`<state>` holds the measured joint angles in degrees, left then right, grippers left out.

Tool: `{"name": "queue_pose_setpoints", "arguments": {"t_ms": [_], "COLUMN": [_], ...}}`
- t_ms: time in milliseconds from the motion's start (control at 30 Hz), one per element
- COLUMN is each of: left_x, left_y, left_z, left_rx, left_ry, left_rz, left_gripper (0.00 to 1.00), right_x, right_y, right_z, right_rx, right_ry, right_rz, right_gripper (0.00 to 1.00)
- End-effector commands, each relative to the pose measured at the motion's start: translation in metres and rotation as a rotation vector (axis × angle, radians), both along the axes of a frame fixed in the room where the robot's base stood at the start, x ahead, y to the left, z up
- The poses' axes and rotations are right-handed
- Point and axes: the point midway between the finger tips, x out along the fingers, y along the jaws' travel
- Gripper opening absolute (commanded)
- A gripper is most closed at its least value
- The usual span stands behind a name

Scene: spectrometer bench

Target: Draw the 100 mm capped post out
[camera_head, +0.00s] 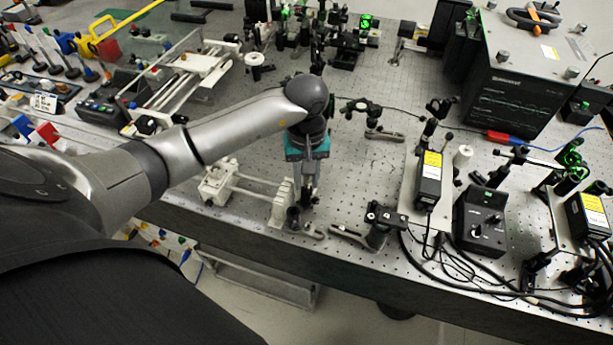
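My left arm comes in from the left, and my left gripper (305,196) points down over the front edge of the perforated bench (345,190). Its fingers are just above a small dark post holder (293,217) that stands beside a pale upright plate. I cannot pick out the 100 mm capped post for sure; the fingers and the wrist with its teal band cover this spot. The fingers are too small here to tell whether they are open or shut on something. My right gripper is not in view.
A white rail mount (222,184) lies left of the gripper. A dark clamp mount (377,227) stands to its right, then a yellow-labelled box (429,178) and a black control box (480,220) with cables. A large dark instrument (515,85) stands at the back right.

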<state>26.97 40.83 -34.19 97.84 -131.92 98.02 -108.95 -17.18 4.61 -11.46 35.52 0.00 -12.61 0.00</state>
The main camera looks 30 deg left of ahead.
Motion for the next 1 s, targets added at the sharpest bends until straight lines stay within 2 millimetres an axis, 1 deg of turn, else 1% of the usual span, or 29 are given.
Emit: {"name": "queue_pose_setpoints", "arguments": {"t_ms": [100, 367, 767, 1000], "left_x": [0.0001, 0.0001, 0.0004, 0.0007], "left_y": [-0.0001, 0.0, 0.0001, 0.0004], "left_z": [0.0001, 0.0005, 0.0011, 0.0077], "left_rx": [0.0, 0.0, 0.0, 0.001], "left_ry": [0.0, 0.0, -0.001, -0.003], "left_rz": [0.0, 0.0, 0.0, -0.001], "left_gripper": [0.29, 0.0, 0.0, 0.0], "right_x": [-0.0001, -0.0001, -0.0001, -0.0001], "right_y": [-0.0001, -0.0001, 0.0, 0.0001], "right_z": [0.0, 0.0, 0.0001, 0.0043], "right_rx": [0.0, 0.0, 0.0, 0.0], "right_ry": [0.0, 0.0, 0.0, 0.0], "right_rz": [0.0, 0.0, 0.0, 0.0], "right_gripper": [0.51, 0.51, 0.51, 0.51]}}
